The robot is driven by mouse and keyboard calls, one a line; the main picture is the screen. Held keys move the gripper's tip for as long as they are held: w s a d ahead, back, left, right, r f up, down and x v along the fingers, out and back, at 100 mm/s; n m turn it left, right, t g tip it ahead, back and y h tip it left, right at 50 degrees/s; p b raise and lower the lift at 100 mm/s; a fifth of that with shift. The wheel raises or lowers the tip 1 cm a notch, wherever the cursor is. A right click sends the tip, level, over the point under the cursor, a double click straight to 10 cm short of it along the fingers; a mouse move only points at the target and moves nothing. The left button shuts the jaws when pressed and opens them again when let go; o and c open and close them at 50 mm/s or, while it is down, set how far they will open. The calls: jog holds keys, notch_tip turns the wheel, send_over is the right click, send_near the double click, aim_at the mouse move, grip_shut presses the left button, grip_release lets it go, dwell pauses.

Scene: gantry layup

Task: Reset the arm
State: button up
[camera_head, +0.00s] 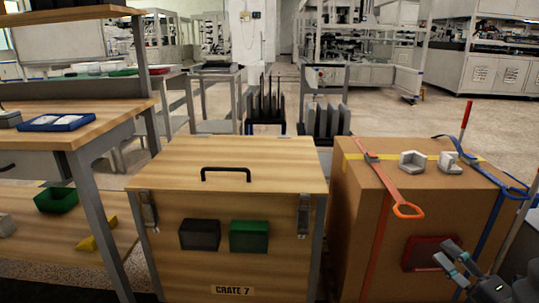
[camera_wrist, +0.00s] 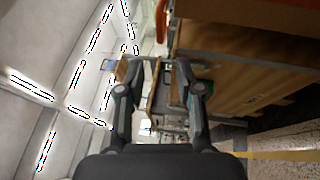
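My gripper (camera_head: 446,252) is at the lower right of the head view, in front of the strapped cardboard box (camera_head: 352,225). In the wrist view my gripper (camera_wrist: 157,72) has its two fingers spread apart, with nothing between them. That view is turned sideways, with ceiling lights on the left and floor on the right. The wooden crate (camera_head: 180,275) marked CRATE 7 stands left of the box, its lid shut. My gripper is apart from the crate; whether it touches the box cannot be told.
An orange strap (camera_head: 385,185) and blue straps (camera_head: 480,165) lie over the box, with white corner pieces (camera_head: 413,160) on top. A wooden workbench (camera_head: 85,125) with a blue tray (camera_head: 56,122) stands at left. Dark panels in a rack (camera_head: 265,108) stand behind. Open floor (camera_head: 455,120) lies beyond the box.

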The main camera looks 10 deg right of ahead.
jog(key=w+a+n+g+y+p, duration=0.3)
jog(key=a+n+g+y, duration=0.6)
jog(key=a+n, duration=1.1)
jog(key=s+a+f+n+g+h, duration=0.1)
jog(key=s+a+n+g+h, duration=0.35)
jog(key=a+n+g, duration=0.4)
notch_tip(320, 180, up, 6)
jog(key=s+a+n+t+h+p, duration=0.1)
jog(key=n+h, duration=0.3)
jog(key=n, duration=0.7)
jog(key=s+a+n+t+h+p, duration=0.1)
jog(key=n+h, duration=0.3)
jog(key=n, duration=0.7)
jog(key=shift+s+a+r+t+p, duration=0.2)
jog(key=shift+s+t+p, duration=0.15)
jog(key=shift+t, duration=0.4)
jog(key=shift+d+n, duration=0.1)
jog(key=shift+n, duration=0.15)
